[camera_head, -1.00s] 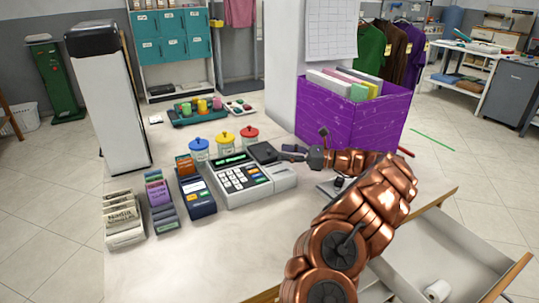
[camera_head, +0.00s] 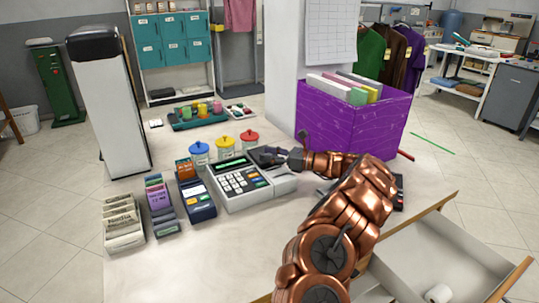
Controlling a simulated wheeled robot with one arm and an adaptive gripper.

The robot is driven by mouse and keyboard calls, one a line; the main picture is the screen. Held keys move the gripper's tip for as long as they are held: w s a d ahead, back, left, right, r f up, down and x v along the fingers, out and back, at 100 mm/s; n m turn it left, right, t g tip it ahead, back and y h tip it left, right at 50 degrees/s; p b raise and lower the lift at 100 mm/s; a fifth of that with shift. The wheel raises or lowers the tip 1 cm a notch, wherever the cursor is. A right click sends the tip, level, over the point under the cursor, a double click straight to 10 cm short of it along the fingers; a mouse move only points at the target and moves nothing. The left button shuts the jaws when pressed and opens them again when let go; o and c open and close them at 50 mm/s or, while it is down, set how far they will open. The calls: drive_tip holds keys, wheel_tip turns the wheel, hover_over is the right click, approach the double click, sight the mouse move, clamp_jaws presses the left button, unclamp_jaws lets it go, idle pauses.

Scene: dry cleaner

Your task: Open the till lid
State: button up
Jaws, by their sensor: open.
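The till (camera_head: 237,186) is a light grey register with a keypad and a green display, on the counter. My gripper (camera_head: 270,156) is dark and reaches from the right to that corner, just above the till's light grey right-hand part (camera_head: 281,181). It is open, with nothing seen held. Whether its fingers touch the lid I cannot tell. My copper arm hides part of the counter to the right of the till.
A purple file box (camera_head: 353,122) is behind my arm. An open drawer (camera_head: 405,262) juts out at the lower right.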

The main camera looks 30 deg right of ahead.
clamp_jaws()
idle(0.6)
